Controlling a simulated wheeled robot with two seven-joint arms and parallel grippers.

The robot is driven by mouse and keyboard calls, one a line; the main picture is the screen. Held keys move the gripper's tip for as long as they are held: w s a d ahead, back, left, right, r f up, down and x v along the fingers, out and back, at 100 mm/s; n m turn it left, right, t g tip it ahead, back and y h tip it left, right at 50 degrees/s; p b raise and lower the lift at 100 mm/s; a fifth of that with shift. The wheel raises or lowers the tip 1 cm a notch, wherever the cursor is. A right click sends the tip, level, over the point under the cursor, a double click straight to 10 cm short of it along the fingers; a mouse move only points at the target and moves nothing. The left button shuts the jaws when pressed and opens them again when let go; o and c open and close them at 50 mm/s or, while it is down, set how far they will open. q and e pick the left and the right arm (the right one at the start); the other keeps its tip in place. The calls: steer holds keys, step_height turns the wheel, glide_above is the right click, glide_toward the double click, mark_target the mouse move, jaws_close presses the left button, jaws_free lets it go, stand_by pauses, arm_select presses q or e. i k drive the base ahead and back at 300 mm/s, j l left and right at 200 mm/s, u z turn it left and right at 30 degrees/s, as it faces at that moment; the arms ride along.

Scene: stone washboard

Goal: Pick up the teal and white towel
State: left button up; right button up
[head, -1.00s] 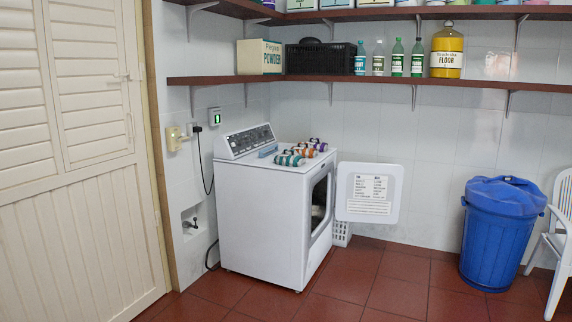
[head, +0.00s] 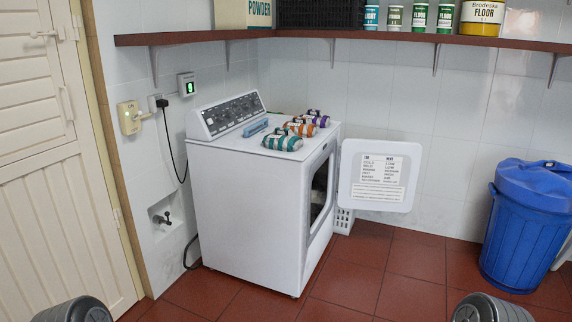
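The teal and white towel (head: 282,142) is a rolled, striped bundle lying on top of the white dryer (head: 245,205), at the front left of a row of rolled towels. An orange and white towel (head: 299,129) lies just behind it, and a purple one (head: 318,118) behind that. A small blue object (head: 256,127) lies beside the towels near the control panel. Grey rounded parts of my own arms show at the bottom left and bottom right edges. My gripper fingers are not in the picture.
The dryer's door (head: 381,175) stands open to the right. A blue bin (head: 530,225) stands at the right. A shelf (head: 350,38) with bottles and boxes runs above. A white slatted door (head: 50,170) is at the left. Red tiled floor in front is clear.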

mark_target(281, 138)
steer(key=i+z, duration=0.15)
steer(key=i, duration=0.35)
steer(key=i+j+z, duration=0.1)
steer(key=i, duration=0.35)
steer(key=i+j+z, duration=0.15)
steer(key=i, duration=0.35)
steer(key=i+j+z, duration=0.1)
steer(key=i+j, duration=0.15)
steer(key=i, duration=0.25)
steer(key=i+j+z, duration=0.3)
steer(key=i+z, duration=0.2)
steer(key=i+j+z, duration=0.45)
steer(key=i+j, duration=0.05)
steer(key=j, duration=0.05)
